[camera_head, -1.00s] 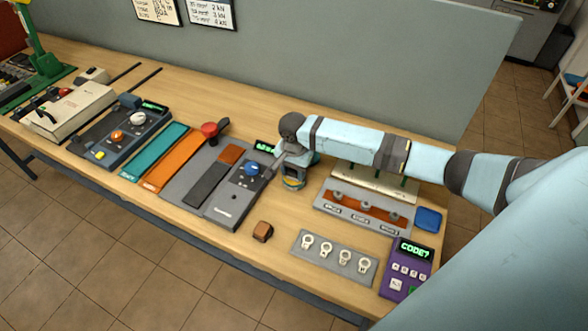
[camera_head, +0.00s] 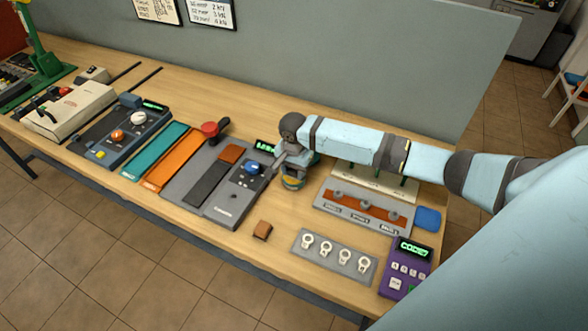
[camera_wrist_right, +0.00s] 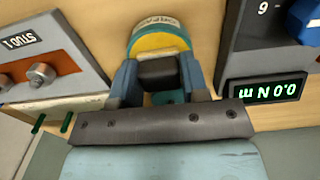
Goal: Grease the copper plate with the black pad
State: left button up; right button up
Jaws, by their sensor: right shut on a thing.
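My right gripper (camera_head: 291,175) is over the table's middle. In the right wrist view its two blue-grey fingers (camera_wrist_right: 160,82) are shut on the black pad (camera_wrist_right: 158,71), a small dark block. The pad is at a round tin (camera_wrist_right: 160,35) with a yellow top and a label, which shows under the gripper in the head view (camera_head: 292,183). I cannot tell whether pad and tin touch. A copper-coloured plate (camera_head: 351,207) with several studs lies on a grey base to the right. Its end also shows in the right wrist view (camera_wrist_right: 62,65). My left gripper is out of view.
Left of the gripper is a grey unit (camera_head: 218,207) with a blue knob, dark strip and brown plate. In front lie a brown block (camera_head: 262,230) and a grey tray (camera_head: 311,257) with several ring lugs. A purple keypad (camera_head: 405,272) and blue pad (camera_head: 428,218) are at right.

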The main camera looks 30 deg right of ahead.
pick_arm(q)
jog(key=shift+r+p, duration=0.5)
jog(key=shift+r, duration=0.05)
pick_arm(e)
jog(key=shift+s+f, duration=0.1)
dwell(1.6)
notch_tip(320, 180, up, 2)
jog(key=p, duration=0.3)
jog(key=shift+r, duration=0.2)
notch_tip(320, 180, up, 3)
jog(key=p, duration=0.3)
jog(key=shift+p, duration=0.3)
jog(key=shift+r+p, duration=0.35)
jog(key=shift+r, duration=0.45)
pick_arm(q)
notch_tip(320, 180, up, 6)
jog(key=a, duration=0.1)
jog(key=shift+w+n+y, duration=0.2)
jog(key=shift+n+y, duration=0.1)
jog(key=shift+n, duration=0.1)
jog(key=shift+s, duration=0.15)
